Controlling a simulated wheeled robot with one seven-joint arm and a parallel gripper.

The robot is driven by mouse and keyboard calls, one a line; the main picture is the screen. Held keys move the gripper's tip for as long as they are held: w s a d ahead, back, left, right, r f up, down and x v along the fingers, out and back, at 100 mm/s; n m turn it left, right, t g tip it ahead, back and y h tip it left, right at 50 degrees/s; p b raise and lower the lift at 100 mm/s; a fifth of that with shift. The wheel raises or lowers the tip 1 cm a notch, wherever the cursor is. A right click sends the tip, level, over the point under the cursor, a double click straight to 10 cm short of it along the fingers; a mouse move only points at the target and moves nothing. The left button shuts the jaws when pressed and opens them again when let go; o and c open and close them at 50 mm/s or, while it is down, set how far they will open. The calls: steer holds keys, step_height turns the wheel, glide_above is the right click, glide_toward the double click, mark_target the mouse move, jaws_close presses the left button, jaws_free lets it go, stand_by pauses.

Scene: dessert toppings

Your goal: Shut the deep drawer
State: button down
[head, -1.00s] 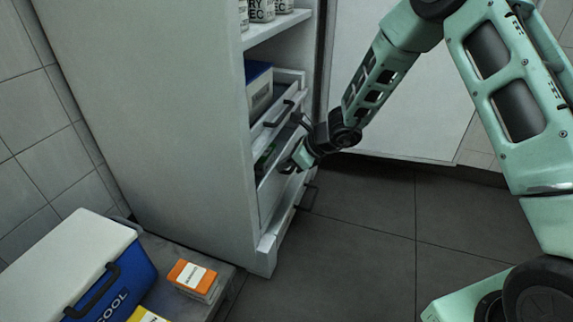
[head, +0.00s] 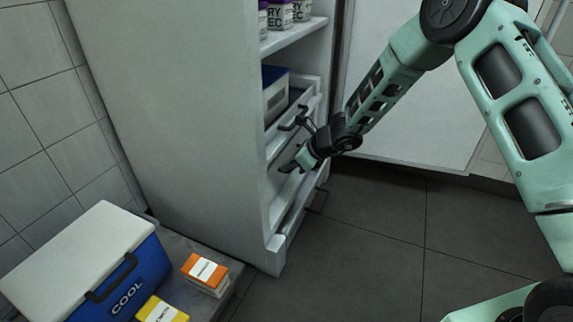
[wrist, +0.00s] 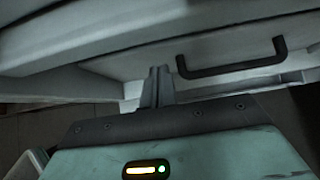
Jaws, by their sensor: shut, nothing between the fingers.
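The deep drawer (head: 281,192) is the low white drawer in the tall white cabinet, in the head view. Its front sits nearly level with the cabinet's frame, and its inside no longer shows. I cannot tell whether a small gap remains. My gripper (head: 290,168) is shut and empty, at the upper part of the drawer front. In the wrist view the closed fingers (wrist: 156,88) point at a white front beside a dark bar handle (wrist: 232,62). Whether they touch it is unclear.
Above is another drawer with a dark handle (head: 297,122) and a blue-and-white box (head: 276,95). Jars (head: 281,14) stand on the top shelf. A blue cooler (head: 95,270), an orange-topped box (head: 205,273) and a yellow box (head: 160,311) are at lower left. The floor (head: 370,225) is clear.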

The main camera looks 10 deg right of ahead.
steer(key=d+f+p+v, duration=0.1)
steer(key=p+v, duration=0.4)
steer(key=v, duration=0.6)
steer(key=s+a+r+n+g+p, duration=0.1)
steer(key=s+a+r+n+g, duration=0.1)
steer(key=s+a+r+n, duration=0.5)
steer(key=s+a+r+n+g+p, duration=0.25)
steer(key=s+a+r+n, duration=0.35)
steer(key=s, duration=0.4)
steer(key=s+d+r+n+h+p, duration=0.1)
steer(key=s+d+r+n+h, duration=0.15)
steer(key=s+n, duration=0.4)
steer(key=s+d+r+n+h+p, duration=0.1)
steer(key=s+r+n+h, duration=0.1)
steer(key=s+r+n, duration=0.35)
steer(key=s+d+r+n+h+p, duration=0.1)
steer(key=s+d+n+h, duration=0.1)
steer(key=s+n, duration=0.6)
step_height(320, 180, up, 38)
steer(key=s+p, duration=0.1)
steer(key=p, duration=3.7)
steer(key=shift+g, duration=0.35)
